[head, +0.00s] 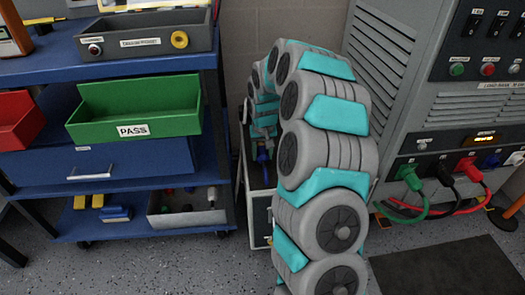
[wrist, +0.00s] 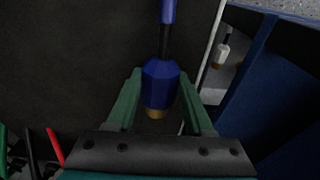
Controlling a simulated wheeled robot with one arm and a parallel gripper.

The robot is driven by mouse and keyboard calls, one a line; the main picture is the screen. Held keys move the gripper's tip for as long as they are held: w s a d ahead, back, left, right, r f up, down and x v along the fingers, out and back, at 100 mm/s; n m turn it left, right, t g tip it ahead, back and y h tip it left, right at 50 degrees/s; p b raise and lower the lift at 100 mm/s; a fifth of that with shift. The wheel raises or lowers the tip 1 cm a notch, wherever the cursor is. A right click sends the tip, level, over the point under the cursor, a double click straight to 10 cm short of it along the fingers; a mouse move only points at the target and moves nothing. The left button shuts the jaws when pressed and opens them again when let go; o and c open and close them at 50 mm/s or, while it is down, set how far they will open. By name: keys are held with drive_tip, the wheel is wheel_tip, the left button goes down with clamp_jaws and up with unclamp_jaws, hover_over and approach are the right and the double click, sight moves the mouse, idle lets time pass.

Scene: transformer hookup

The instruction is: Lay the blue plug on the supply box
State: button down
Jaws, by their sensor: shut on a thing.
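My gripper (wrist: 160,78) is shut on the blue plug (wrist: 160,84), with one green finger on each side of its body. The plug has a brass-coloured end toward the gripper's base, and a dark neck and blue cable run away from it. In the head view the blue plug (head: 263,156) shows small beneath my gripper (head: 264,135). It is over the dark top of a low grey box (head: 259,215), which seems to be the supply box. A dark surface (wrist: 70,60) lies behind the plug in the wrist view. I cannot tell whether the plug touches it. My arm hides the box's right side.
A blue cart (head: 100,165) stands close on the left, with a green PASS bin (head: 135,108) and a grey lower tray (head: 187,216). A grey load bank (head: 455,100) with green, black and red plugged cables stands on the right. Open floor lies in front of the cart.

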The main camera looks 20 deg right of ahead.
drive_tip(key=shift+f, duration=0.1)
drive_tip(key=shift+c, duration=1)
unclamp_jaws()
drive_tip(key=r, duration=0.7)
drive_tip(key=shift+s+a+r+b, duration=0.15)
drive_tip(key=shift+s+r+b, duration=0.2)
drive_tip(key=shift+s, duration=0.05)
